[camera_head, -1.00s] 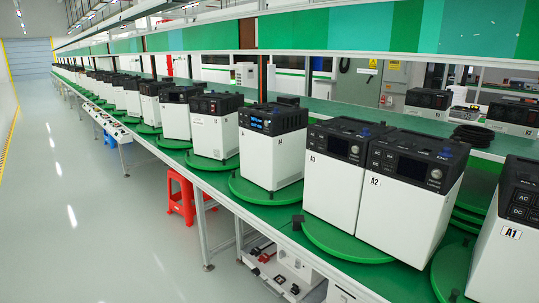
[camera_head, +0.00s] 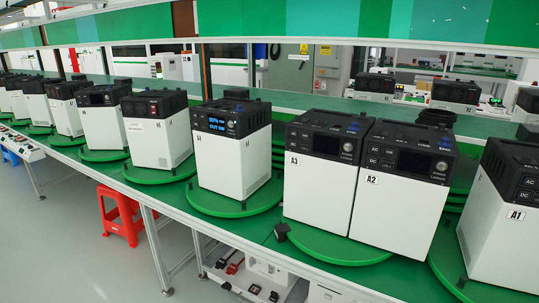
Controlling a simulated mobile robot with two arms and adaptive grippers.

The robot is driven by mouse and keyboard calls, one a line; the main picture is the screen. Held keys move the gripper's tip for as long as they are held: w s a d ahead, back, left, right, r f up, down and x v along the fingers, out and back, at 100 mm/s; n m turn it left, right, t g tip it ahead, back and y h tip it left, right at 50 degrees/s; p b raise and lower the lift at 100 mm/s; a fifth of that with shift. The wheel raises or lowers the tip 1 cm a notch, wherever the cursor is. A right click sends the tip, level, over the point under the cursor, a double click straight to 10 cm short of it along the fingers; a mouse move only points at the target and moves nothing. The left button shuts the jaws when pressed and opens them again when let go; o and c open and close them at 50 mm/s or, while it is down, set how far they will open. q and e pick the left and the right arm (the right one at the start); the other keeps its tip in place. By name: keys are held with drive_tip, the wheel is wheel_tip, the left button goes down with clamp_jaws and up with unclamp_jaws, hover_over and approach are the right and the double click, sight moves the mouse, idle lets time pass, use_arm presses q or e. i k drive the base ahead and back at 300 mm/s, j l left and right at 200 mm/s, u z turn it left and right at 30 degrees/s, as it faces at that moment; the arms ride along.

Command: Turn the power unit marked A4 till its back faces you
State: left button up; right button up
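The row of white power units with black tops stands on green round turntables along the line. Unit A3 (camera_head: 315,190) and unit A2 (camera_head: 395,210) stand side by side on one turntable (camera_head: 330,245). Neither of my grippers is in view.
Unit A1 (camera_head: 505,220) stands at the right edge. More units (camera_head: 157,135) run off to the left. A red stool (camera_head: 120,215) is under the line, and a shelf beam (camera_head: 350,25) crosses above. The grey floor (camera_head: 70,250) at lower left is clear.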

sight(271, 193)
drive_tip(key=i+j, duration=0.25)
drive_tip(key=j, duration=0.2)
drive_tip(key=i+j, duration=0.25)
drive_tip(key=j, duration=0.2)
drive_tip(key=i+j, duration=0.2)
drive_tip(key=j, duration=0.2)
